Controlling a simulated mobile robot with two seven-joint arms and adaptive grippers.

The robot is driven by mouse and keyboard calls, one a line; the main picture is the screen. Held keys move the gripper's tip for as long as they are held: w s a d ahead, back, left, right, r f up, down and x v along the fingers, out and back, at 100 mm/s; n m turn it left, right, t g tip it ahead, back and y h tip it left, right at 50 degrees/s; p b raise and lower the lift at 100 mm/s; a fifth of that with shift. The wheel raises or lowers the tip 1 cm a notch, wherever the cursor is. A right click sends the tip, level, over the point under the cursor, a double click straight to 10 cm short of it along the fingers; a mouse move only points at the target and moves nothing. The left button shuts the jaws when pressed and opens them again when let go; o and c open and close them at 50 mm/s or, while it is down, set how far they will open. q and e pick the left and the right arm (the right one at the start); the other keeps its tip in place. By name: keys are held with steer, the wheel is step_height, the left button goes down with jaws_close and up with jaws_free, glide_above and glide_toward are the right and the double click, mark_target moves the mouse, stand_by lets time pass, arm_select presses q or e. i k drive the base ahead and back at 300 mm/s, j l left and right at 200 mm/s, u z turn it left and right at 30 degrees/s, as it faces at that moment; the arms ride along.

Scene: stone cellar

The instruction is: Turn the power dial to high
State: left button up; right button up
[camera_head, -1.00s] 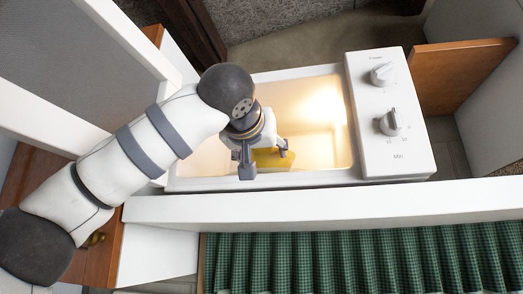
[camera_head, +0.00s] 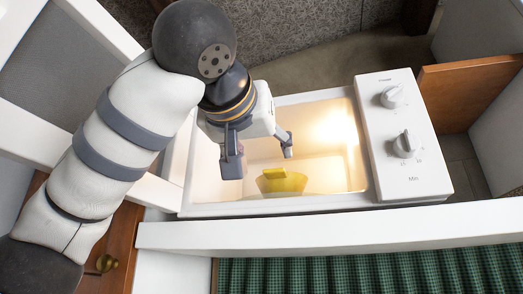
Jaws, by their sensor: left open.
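The power dial (camera_head: 393,96) is the upper, round knob on the white control panel (camera_head: 418,178), under small lettering that seems to read Power. Its exact setting is too small to read. A second knob (camera_head: 404,144), above the label Min, sits lower on the panel. The panel is on the right side of a white microwave (camera_head: 187,190) whose lit cavity is open. A yellow bowl-like object (camera_head: 283,181) is inside. My left gripper (camera_head: 261,160) is open and empty, above the cavity and apart from the yellow object, well left of the dials. My right gripper is not in view.
A white ledge (camera_head: 330,232) runs along the front, with a green checked curtain (camera_head: 370,276) below it. A brown wooden panel (camera_head: 468,88) stands right of the microwave. A wooden drawer front with a brass knob (camera_head: 105,263) is at lower left.

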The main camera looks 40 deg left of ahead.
mark_target(392, 97)
steer(key=k+l, duration=1.15)
steer(key=k, duration=0.15)
